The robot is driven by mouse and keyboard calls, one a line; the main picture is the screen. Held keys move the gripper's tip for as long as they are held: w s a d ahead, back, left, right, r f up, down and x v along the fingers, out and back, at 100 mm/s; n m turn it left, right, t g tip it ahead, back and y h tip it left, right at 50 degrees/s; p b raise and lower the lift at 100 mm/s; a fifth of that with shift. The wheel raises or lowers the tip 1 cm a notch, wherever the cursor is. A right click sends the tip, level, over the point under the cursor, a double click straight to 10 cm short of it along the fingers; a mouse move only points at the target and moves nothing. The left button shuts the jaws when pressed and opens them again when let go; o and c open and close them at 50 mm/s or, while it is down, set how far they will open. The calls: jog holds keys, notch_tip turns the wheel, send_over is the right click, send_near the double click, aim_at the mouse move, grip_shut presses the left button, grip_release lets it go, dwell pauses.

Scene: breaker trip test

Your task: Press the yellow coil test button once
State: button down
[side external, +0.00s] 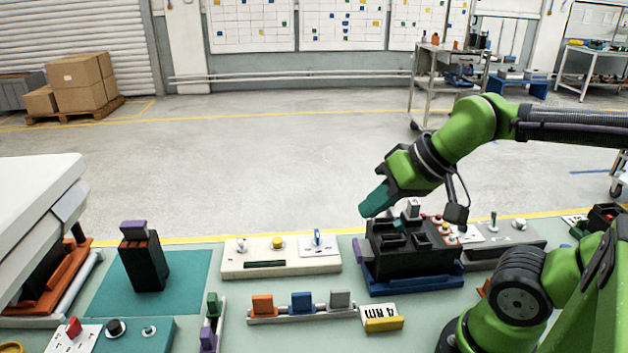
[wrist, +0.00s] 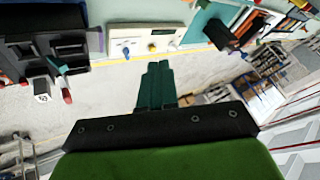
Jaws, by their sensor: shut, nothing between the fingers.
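A cream panel (side external: 235,268) stands on the bench. It carries a round yellow button (side external: 277,243) in the middle, a pale knob (side external: 241,245) to its left and a blue toggle (side external: 317,238) to its right. In the wrist view the panel (wrist: 118,33) is at the top, with the yellow button (wrist: 151,47) beyond my fingertips. My gripper (side external: 369,210) has teal fingers, shut and empty, pointing down and left. It shows in the wrist view (wrist: 157,66) too. It is in the air, to the right of the cream panel and apart from the button.
A black breaker unit (side external: 385,262) on a blue base stands close below my gripper, with small red and pale parts at its right. A rail with orange, blue and grey blocks (side external: 302,302) lies in front. A black device (side external: 146,262) stands on a teal mat (side external: 193,278) at left.

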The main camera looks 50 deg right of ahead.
jog(key=shift+a, duration=0.1)
dwell(0.3)
jog(key=n+t+h, duration=0.2)
jog(key=n, duration=1)
send_over(280, 242)
notch_tip(280, 242, down, 9)
jog(key=shift+f, duration=0.1)
jog(key=shift+f+h, duration=0.1)
jog(key=shift+h, duration=0.2)
jog(key=shift+f, duration=4.35)
